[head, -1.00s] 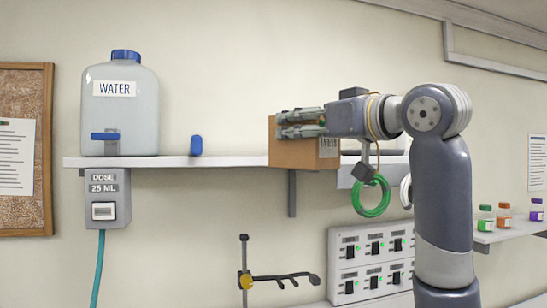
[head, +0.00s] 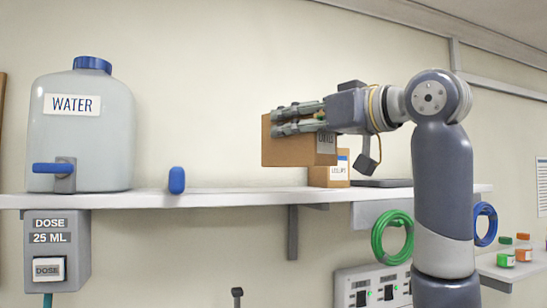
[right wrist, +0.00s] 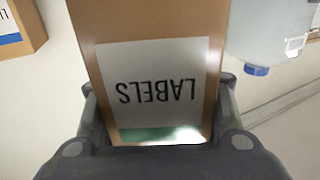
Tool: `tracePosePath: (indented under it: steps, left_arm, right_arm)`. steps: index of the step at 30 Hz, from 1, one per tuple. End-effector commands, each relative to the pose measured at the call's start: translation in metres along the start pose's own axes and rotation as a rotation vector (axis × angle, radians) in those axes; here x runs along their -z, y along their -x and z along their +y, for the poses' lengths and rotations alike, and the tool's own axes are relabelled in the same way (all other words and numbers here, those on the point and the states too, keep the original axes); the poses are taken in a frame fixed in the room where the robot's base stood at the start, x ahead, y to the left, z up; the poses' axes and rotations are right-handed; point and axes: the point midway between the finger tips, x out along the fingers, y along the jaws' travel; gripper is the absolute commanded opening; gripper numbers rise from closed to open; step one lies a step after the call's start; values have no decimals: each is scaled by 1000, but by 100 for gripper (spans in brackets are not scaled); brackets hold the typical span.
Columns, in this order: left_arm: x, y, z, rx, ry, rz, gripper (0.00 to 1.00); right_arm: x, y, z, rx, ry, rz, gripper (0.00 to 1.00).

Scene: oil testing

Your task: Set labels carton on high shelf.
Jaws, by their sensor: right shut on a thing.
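The labels carton (head: 289,150) is a brown box held in my right gripper (head: 298,119). In the right wrist view the carton (right wrist: 90,25) sits between the two fingers, its white LABELS sign upside down in the picture. In the head view the carton appears a little above the high shelf (head: 240,196), in front of it or over it; I cannot tell which. The shelf is a long white board on the wall. My left gripper is not in view.
A large water tank (head: 85,135) stands on the shelf's left part, with a blue object (head: 176,180) beside it. A second brown carton (head: 330,174) stands on the shelf behind the held one. Green (head: 392,233) and blue (head: 485,224) coils hang below the shelf.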

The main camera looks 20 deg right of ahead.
Motion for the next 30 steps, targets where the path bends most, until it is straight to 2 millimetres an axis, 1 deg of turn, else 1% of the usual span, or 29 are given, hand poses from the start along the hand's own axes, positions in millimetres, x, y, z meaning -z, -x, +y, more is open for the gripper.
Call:
tracePosePath:
  steps: [1, 3, 6, 9, 12, 15, 18, 20, 23, 27, 30]
  left_arm:
    - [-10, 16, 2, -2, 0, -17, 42]
    - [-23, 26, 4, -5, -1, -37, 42]
    - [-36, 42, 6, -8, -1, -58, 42]
    - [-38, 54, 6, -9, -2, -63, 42]
    - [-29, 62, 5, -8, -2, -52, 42]
    - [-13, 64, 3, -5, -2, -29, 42]
    - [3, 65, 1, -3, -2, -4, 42]
    - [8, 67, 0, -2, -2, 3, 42]
    - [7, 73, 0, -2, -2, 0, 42]
    - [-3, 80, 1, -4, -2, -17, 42]
    - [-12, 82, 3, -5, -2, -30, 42]
  right_arm:
    - [4, -15, 5, 2, -5, -6, 25]
    - [2, -32, 12, 1, -5, -7, 26]
    - [0, -58, 22, 1, -5, -7, 26]
    - [-3, -80, 30, 1, -4, -6, 26]
    - [-5, -96, 36, 0, -3, -3, 26]
    - [-8, -104, 40, 0, -1, 0, 26]
    - [-12, -107, 41, 0, 0, -1, 26]
    - [-16, -107, 41, 0, 0, -1, 26]
    - [-27, -107, 41, 0, 0, -2, 26]
    - [-40, -107, 41, 0, -1, -1, 26]
    - [-44, -106, 41, 0, -1, 1, 25]
